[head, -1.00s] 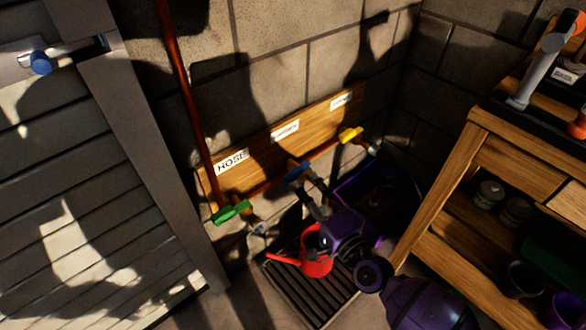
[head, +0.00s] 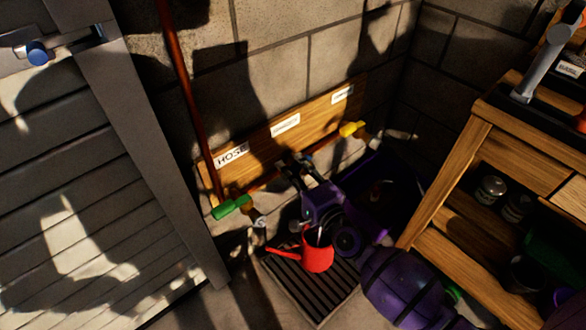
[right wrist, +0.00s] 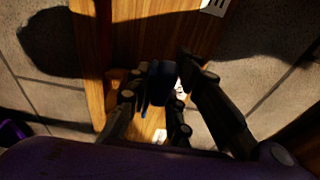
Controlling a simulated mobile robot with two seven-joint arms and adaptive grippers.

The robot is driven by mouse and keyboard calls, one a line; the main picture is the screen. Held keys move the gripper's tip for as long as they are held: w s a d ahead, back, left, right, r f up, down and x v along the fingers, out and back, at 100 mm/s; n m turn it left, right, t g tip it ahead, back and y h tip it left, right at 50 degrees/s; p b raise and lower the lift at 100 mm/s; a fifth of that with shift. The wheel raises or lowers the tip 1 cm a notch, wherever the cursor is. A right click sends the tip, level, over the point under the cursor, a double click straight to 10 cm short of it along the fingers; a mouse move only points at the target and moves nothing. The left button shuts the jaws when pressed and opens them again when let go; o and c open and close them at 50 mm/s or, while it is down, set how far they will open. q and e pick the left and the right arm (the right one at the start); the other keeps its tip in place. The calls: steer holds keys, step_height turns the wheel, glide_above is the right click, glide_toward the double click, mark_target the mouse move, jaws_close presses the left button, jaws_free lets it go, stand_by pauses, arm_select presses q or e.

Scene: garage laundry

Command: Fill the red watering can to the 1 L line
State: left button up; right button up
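The red watering can (head: 317,254) stands upright on the black slatted grate (head: 285,283), its spout pointing left. Its water level and 1 L line cannot be made out. My right gripper (head: 293,166) is at the middle tap on the wall pipe, above the can. In the right wrist view, its fingers (right wrist: 162,72) close in on both sides of the blue tap handle (right wrist: 160,90). In the head view, the gripper mostly hides that handle. My right forearm covers part of the area behind the can. My left gripper is not in view.
A green tap handle (head: 231,206) is at the left under the HOSE label, a yellow one (head: 351,129) at the right. A wooden workbench (head: 447,190) with pots stands at the right. A dark tub (head: 385,190) is in the corner. A grey slatted door (head: 90,190) is at the left.

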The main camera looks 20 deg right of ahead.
steer(key=shift+r, duration=0.2)
jaws_close()
steer(key=shift+w+r, duration=0.1)
